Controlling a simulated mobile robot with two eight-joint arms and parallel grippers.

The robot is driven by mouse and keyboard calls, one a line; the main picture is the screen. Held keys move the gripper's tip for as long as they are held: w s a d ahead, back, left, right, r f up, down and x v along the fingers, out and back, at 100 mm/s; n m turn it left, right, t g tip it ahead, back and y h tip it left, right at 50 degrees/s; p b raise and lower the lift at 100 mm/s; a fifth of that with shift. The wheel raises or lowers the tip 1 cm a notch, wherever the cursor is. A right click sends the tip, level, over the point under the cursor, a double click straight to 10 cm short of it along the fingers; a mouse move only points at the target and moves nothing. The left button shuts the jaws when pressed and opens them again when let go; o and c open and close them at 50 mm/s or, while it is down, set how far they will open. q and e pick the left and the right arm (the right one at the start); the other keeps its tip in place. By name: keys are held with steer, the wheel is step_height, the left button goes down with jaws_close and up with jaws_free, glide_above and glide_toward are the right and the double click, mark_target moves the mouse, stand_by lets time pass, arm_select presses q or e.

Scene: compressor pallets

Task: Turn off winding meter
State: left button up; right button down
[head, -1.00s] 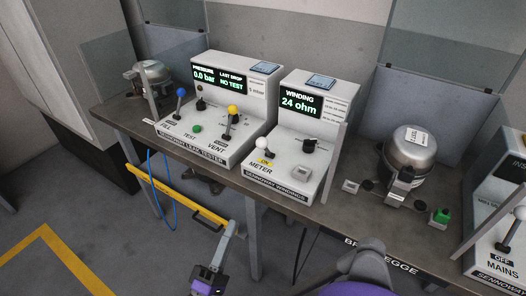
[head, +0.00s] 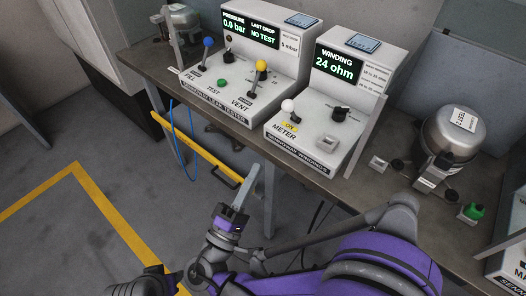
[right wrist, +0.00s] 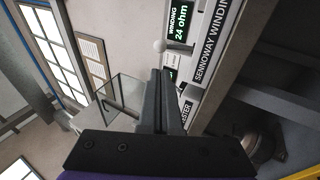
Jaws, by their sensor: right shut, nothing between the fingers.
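The winding meter (head: 308,127) is a white console on the bench, with a green display (head: 336,66) reading "WINDING 24 ohm". Its METER lever has a white round knob (head: 288,105) and stands above a yellow plate (head: 289,127) that reads ON. My right gripper (head: 253,172) is shut and empty, in front of and below the bench edge, apart from the lever. In the right wrist view the shut fingers (right wrist: 160,72) point toward the white knob (right wrist: 160,46), which appears just beyond their tips.
The leak tester (head: 232,92), with blue and yellow levers, stands left of the meter. A compressor (head: 452,136) and a green button (head: 473,211) are to the right. A yellow rail (head: 203,150) and blue hose (head: 184,150) are below the bench edge.

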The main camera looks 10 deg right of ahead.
mark_target(292, 111)
arm_select(q)
steer(key=shift+f, duration=0.15)
arm_select(e)
steer(key=x, duration=1.2)
steer(key=shift+w+d+r, duration=0.15)
steer(key=shift+w+d, duration=0.1)
steer(key=shift+w, duration=0.05)
steer(key=r+g+y+p, duration=0.1)
steer(key=p, duration=0.1)
steer(key=w+d+r+g+p, duration=0.1)
steer(key=p, duration=0.2)
steer(key=d+r+m+g+y+p, duration=0.1)
steer(key=p, duration=0.2)
steer(key=shift+w+r+y, duration=0.2)
steer(key=shift+r+y, duration=0.1)
steer(key=shift+r, duration=0.05)
arm_select(q)
step_height(292, 111, up, 20)
steer(key=p, duration=0.9)
steer(key=shift+t, duration=0.4)
arm_select(e)
steer(key=w+d+m+g+y, duration=0.1)
steer(key=w+d+g+y, duration=0.3)
steer(key=d, duration=0.1)
steer(key=shift+r+g+y, duration=0.4)
steer(key=shift+r, duration=0.05)
arm_select(q)
steer(key=shift+w, duration=0.1)
arm_select(e)
steer(key=shift+d, duration=0.15)
